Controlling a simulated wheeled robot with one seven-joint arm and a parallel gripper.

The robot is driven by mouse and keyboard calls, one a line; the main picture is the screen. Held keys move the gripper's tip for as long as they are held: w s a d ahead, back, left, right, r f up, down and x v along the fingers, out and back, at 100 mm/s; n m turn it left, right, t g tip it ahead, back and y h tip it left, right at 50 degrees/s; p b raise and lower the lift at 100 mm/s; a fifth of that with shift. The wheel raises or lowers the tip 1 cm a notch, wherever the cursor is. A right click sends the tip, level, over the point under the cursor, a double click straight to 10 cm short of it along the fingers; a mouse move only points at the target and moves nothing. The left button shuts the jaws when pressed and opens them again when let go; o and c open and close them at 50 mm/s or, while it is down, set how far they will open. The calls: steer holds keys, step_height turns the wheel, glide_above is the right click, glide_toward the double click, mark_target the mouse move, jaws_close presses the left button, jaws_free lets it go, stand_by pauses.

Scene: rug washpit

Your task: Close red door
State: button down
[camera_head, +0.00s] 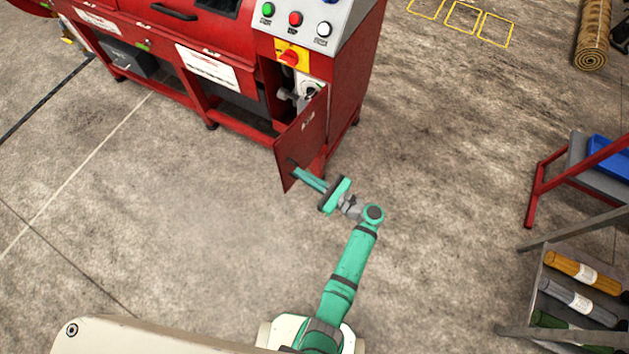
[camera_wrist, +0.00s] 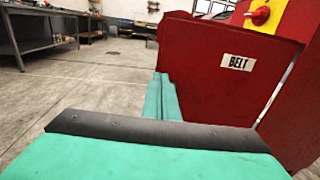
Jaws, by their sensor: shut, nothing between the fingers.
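The red door (camera_head: 303,138) is a small panel on the front of the red machine, below its button panel, and it stands open, swung outward. Pipes or valves show in the opening behind it. My gripper (camera_head: 294,164) is shut and empty, with its fingertips at the lower left part of the door; whether they touch it I cannot tell. In the wrist view the door (camera_wrist: 215,75) fills the upper right, with a white "BELT" label near its right side. My gripper's fingers (camera_wrist: 160,95) reach forward to the door's left edge, and their tips are partly hidden.
The red machine (camera_head: 230,75) carries a button panel (camera_head: 300,20) and a red knob on a yellow plate (camera_head: 290,57). A rack with rolls (camera_head: 575,285) and a red-framed stand (camera_head: 560,165) are at the right. The floor left of the door is clear.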

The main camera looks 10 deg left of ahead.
mark_target(280, 160)
steer(key=x, duration=0.6)
steer(key=shift+w+a, duration=0.1)
steer(key=shift+a, duration=0.05)
